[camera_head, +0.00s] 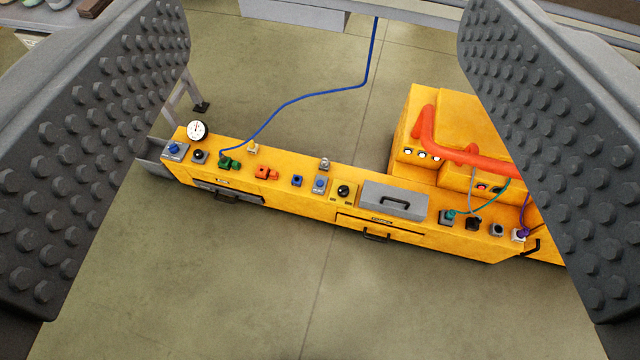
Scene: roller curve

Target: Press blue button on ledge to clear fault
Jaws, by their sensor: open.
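A long yellow ledge (270,205) of a machine runs across the middle, well beyond my gripper (325,105). My gripper is open, its two dark studded fingers wide apart at the left and right edges, with nothing between them close by. A blue button (174,147) sits on a grey box at the ledge's left end. I cannot tell from the view which blue button the task names. No finger touches the ledge.
A round gauge (197,130) stands at the left end. Green (230,163) and orange (267,173) fittings, a black knob (343,191) and a grey handled box (393,200) line the ledge. A red pipe (427,135) rises at right; a blue cable (300,97) hangs behind. Floor in front is clear.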

